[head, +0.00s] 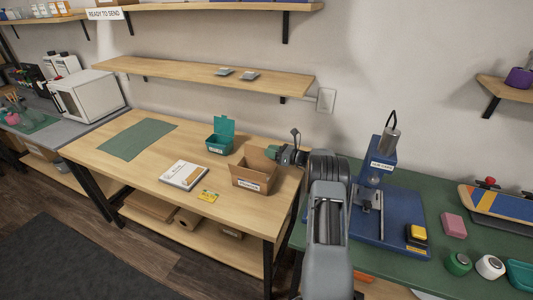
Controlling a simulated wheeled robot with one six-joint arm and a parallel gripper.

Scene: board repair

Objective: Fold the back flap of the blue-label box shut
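A brown cardboard box (252,178) stands near the right end of the wooden table, with a small pale label on its front; any blue on it is too small to tell. Its top looks open, and a back flap (262,160) stands up and leans away at the rear. My gripper (276,152) is at the box's back right corner, beside or behind the back flap; I cannot tell whether they touch. The fingertips are too small and partly hidden to show whether they are open or shut.
A teal open-lidded box (220,140) stands behind and left. A green mat (138,140) is bare. A blue press (375,190) stands right of my arm. A shelf (200,76) runs above.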

